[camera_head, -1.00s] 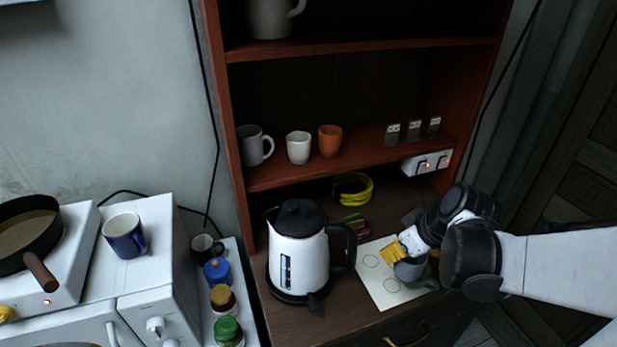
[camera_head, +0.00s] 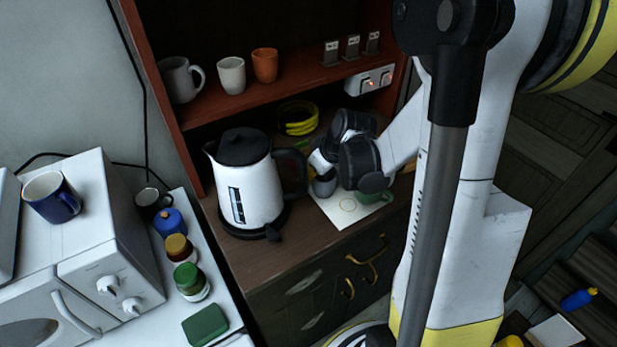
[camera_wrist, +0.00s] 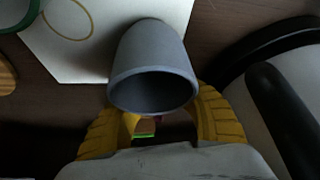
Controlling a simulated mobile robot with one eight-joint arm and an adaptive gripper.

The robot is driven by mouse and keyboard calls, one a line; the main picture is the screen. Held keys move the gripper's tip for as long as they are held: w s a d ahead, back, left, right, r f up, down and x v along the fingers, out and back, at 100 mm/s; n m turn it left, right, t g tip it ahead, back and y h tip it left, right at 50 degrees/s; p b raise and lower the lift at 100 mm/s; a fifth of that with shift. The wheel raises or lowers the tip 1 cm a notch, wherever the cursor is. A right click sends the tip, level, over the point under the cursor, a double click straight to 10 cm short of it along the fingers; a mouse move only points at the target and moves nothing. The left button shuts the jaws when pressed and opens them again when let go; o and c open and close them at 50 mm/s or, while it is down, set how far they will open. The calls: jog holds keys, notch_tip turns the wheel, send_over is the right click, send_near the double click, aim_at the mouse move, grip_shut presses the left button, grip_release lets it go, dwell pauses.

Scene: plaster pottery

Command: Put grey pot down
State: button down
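The grey pot (camera_wrist: 153,50) is a plain, slightly tapered cup with its dark opening facing the wrist camera. My gripper (camera_wrist: 160,115) has its yellow fingers on either side of the pot near the rim, and they appear closed on it. In the head view the pot (camera_head: 325,186) is partly hidden by my gripper (camera_head: 322,165), over or at the back left part of a white sheet (camera_head: 340,213) with drawn rings. The sheet also shows in the wrist view (camera_wrist: 60,55). I cannot tell whether the pot's base touches it.
A white kettle (camera_head: 245,190) stands close left of the sheet. A green mug (camera_head: 375,196) is at the sheet's right side. The cabinet's front edge is near.

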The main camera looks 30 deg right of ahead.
jog(key=shift+r, duration=0.1)
jog(key=c, duration=1.6)
grip_release()
jog(key=shift+f, duration=0.2)
jog(key=shift+s+r, duration=0.15)
jog(key=shift+r, duration=0.4)
jog(key=p+v, duration=0.4)
jog(key=v, duration=0.7)
jog(key=shift+s, duration=0.15)
